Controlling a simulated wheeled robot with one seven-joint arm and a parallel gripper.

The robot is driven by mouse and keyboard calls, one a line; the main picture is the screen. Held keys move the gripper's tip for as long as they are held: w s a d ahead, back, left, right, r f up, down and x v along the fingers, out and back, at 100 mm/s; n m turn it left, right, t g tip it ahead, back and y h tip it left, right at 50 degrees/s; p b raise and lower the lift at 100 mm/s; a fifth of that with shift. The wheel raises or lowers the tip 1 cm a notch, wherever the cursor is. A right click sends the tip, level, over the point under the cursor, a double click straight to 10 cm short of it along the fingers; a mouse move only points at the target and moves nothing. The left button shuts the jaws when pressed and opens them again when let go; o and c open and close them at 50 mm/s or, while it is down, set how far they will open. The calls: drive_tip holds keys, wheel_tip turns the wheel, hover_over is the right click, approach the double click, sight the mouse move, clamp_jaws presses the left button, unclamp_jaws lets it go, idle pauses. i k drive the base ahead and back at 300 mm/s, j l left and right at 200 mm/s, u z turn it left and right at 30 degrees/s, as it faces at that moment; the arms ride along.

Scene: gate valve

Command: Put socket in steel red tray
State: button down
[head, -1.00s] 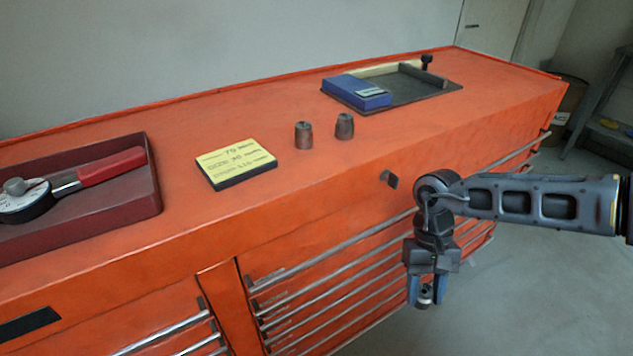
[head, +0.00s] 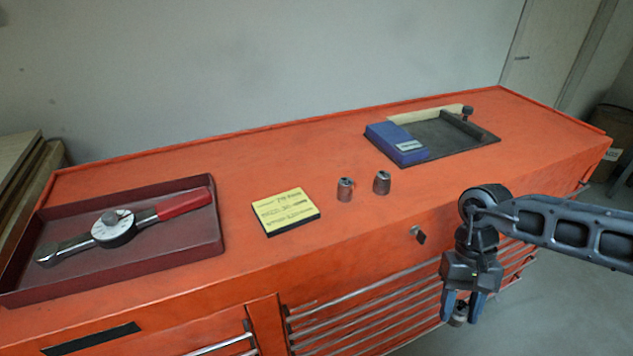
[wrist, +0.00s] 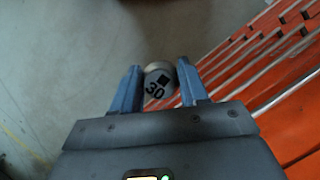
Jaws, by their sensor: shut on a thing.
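My gripper (head: 462,308) hangs in front of the orange cabinet's drawers, below the top's front edge. It is shut on a steel socket (head: 459,318). In the wrist view the socket (wrist: 159,82) sits between the two blue fingers and bears the mark "30". The dark red steel tray (head: 218,239) lies at the left end of the cabinet top, well to the left of my gripper. A torque wrench (head: 115,228) with a red handle lies in the tray, and bare floor shows on both sides of it.
Two more sockets (head: 345,189) (head: 382,183) stand upright on the cabinet top (head: 330,255). A yellow note block (head: 286,211) lies between them and the tray. A dark tray (head: 455,138) with a blue box (head: 397,143) is at the back right. Drawer handles (head: 370,300) stick out near my gripper.

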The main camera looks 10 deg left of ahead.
sight(152, 248)
drive_tip(key=l+u, duration=0.1)
drive_tip(key=u, duration=0.3)
drive_tip(key=k+u, duration=0.1)
drive_tip(key=u, duration=0.3)
drive_tip(key=k+u, duration=0.1)
drive_tip(key=u, duration=0.65)
drive_tip(key=k+l, duration=0.05)
drive_tip(key=k, duration=0.05)
